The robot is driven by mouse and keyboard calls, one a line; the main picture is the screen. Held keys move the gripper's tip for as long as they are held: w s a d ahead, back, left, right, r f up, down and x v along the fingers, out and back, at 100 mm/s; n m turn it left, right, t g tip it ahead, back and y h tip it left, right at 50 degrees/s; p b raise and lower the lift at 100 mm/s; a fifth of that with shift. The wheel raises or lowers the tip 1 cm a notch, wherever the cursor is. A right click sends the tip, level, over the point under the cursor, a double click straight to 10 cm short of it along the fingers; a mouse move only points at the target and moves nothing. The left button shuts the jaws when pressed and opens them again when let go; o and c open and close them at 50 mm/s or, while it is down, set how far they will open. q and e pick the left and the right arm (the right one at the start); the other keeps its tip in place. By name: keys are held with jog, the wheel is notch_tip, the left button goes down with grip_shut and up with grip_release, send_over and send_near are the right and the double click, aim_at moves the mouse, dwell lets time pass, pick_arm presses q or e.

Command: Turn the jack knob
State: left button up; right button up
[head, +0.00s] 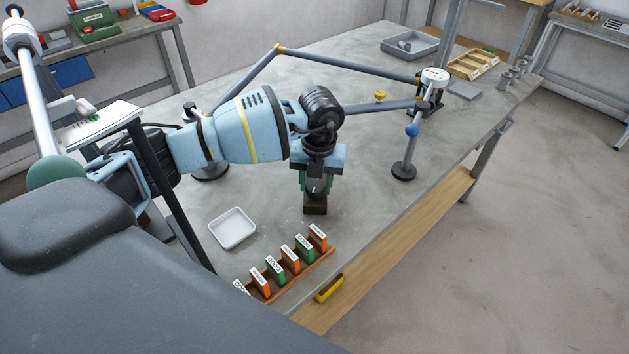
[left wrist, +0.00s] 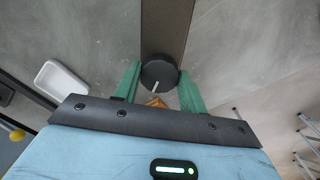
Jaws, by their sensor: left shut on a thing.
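The jack knob (left wrist: 159,74) is a dark round disc with a white line on its face, in the left wrist view. My left gripper (left wrist: 158,85) has its green fingers on both sides of the knob and is shut on it. In the head view my left gripper (head: 316,187) points down at the table, over a small dark block (head: 315,208). The fingers and wrist hide most of the knob there. My right gripper is in neither view.
A frame of grey tubes (head: 340,62) stands on the workbench (head: 385,190) behind my left arm. A white tray (head: 232,228) and a wooden rack (head: 318,265) of orange and green cards lie nearer. A yellow piece (head: 328,288) sits at the front edge.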

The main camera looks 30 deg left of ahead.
aim_at(315, 187)
pick_arm(q)
jog(key=m, duration=0.4)
jog(key=shift+m, duration=0.3)
jog(key=m, duration=0.4)
jog(key=shift+m, duration=0.3)
jog(key=m, duration=0.4)
jog(key=shift+s+m, duration=0.1)
jog(key=shift+m, duration=0.2)
jog(key=shift+m+t, duration=0.4)
jog(key=shift+m, duration=1.8)
jog(key=o, duration=1)
jog(key=shift+s+r, duration=0.2)
jog(key=shift+r, duration=3.7)
